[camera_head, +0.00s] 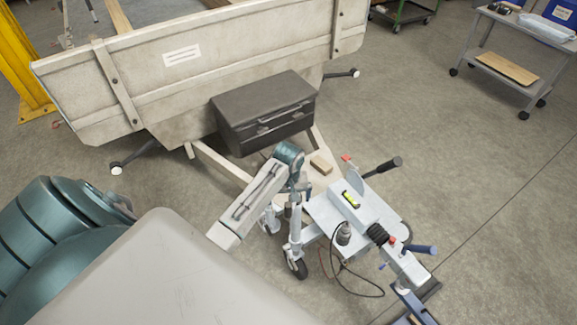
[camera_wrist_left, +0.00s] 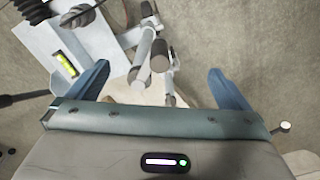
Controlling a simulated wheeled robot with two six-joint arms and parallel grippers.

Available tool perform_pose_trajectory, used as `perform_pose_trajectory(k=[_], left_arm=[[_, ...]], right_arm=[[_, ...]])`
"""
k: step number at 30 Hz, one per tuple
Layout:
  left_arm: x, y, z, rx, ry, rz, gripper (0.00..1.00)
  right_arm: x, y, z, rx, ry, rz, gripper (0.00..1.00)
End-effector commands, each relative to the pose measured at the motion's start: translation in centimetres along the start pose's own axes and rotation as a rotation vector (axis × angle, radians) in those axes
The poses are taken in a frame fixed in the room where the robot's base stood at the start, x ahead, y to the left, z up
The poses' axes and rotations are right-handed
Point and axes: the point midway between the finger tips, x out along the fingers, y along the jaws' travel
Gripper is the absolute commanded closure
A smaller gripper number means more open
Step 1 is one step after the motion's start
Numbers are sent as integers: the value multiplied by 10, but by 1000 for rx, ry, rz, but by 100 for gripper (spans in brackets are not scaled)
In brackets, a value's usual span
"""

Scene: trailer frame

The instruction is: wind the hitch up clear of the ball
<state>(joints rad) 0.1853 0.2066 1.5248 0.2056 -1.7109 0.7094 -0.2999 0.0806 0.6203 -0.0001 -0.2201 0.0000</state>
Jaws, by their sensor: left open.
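The hitch (camera_head: 405,265) is the grey coupling head at the drawbar's front, with a blue-gripped lever. It sits over a dark blue stand (camera_head: 415,306); the ball is hidden, so I cannot tell if they touch. The jockey wheel post (camera_head: 295,235) stands upright beside the drawbar, its wheel on the floor. In the left wrist view, a crank with a grey-brown knob (camera_wrist_left: 160,62) lies between the fingers. My left gripper (camera_wrist_left: 160,76) is open around that area, not closed on it. In the head view, its wrist (camera_head: 297,184) is above the post and hides the crank.
The trailer body (camera_head: 200,75) and a dark toolbox (camera_head: 262,112) stand behind. Floor to the right is clear up to a cart (camera_head: 510,62).

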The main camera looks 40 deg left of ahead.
Motion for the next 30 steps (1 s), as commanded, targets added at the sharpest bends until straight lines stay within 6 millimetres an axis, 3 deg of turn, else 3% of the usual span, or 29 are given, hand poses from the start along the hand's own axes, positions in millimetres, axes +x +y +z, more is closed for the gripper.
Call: perform_pose_trajectory(k=[4, 9, 13, 30], left_arm=[[-2, 0, -1, 8, 1, 0, 0], [-24, -2, -12, 148, 3, -1, 0], [-26, -2, -12, 188, -1, -1, 0], [34, -1, -10, 184, -2, -1, 0]], right_arm=[[0, 0, 0, 0, 0, 0, 100], [0, 0, 0, 0, 0, 0, 100], [0, 0, 0, 0, 0, 0, 100], [0, -1, 0, 0, 0, -1, 100]])
